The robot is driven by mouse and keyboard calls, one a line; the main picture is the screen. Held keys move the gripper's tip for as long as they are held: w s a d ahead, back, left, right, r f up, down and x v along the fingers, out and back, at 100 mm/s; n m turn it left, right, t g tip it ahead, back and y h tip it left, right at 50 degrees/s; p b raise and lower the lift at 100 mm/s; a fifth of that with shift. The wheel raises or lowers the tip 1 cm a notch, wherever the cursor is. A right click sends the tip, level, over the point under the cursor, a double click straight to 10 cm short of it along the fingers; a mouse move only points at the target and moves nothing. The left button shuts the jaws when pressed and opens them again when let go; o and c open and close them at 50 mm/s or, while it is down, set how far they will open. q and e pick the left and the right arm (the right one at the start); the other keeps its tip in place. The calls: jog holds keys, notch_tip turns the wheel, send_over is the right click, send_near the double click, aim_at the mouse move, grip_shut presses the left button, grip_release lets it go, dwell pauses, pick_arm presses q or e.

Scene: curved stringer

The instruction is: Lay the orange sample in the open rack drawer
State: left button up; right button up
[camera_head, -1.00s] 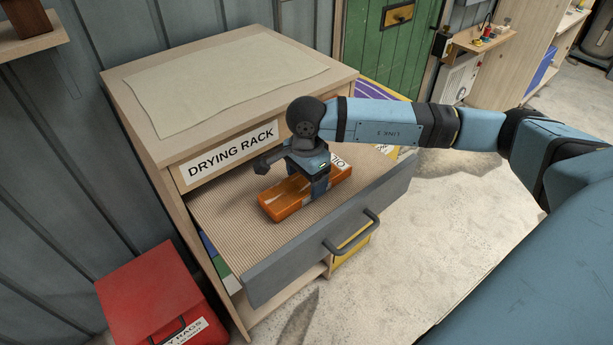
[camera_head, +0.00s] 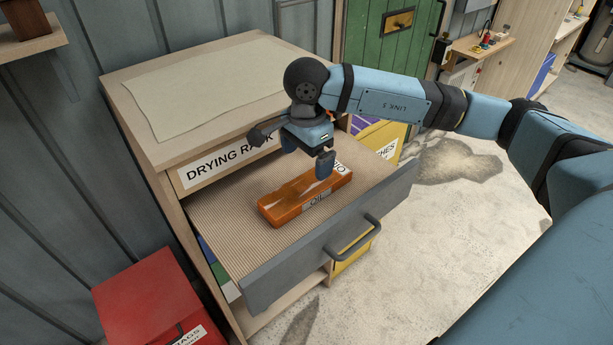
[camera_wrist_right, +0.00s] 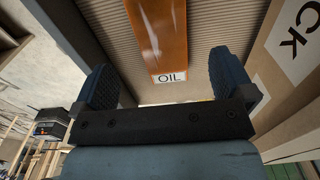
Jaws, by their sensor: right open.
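The orange sample (camera_head: 303,199), a flat glossy block with an "OIL" label, lies on the ribbed lining of the open rack drawer (camera_head: 232,226). It also shows in the right wrist view (camera_wrist_right: 160,30), beyond the fingers and apart from them. My right gripper (camera_head: 306,160) is open and empty above the sample's far side; its two fingers are spread wide in the right wrist view (camera_wrist_right: 165,85). My left gripper is not in view.
The drying rack cabinet (camera_head: 130,85) has a pale sheet (camera_head: 215,85) on top. The drawer front with its handle (camera_head: 352,238) sticks out over the floor. A red rag box (camera_head: 150,300) stands at lower left. A green door (camera_head: 385,50) is behind.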

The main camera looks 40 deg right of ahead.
jog(key=shift+r, duration=2.15)
jog(key=shift+s, duration=0.1)
